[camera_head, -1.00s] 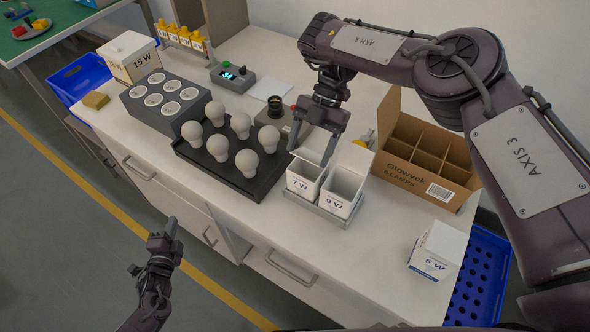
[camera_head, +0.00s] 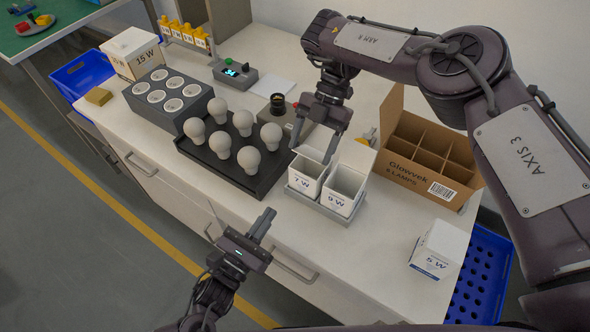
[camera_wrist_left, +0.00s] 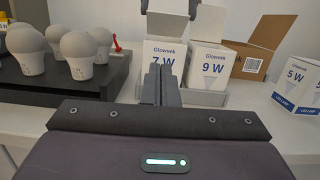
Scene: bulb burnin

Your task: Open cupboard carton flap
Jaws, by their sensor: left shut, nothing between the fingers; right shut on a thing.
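The white 7 W carton (camera_head: 308,178) and 9 W carton (camera_head: 341,192) stand side by side in a grey tray, tops open. The 7 W carton (camera_wrist_left: 160,53) also shows straight ahead in the left wrist view. My right gripper (camera_head: 315,150) is above the 7 W carton, its fingers across the raised top flap (camera_wrist_left: 168,27); the exact grip is partly hidden.
A black tray of bulbs (camera_head: 247,183) lies left of the cartons. A brown divided box (camera_head: 432,150) stands behind right, and a 5 W carton (camera_head: 438,250) near the right edge. Counter between the tray and 5 W carton is clear.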

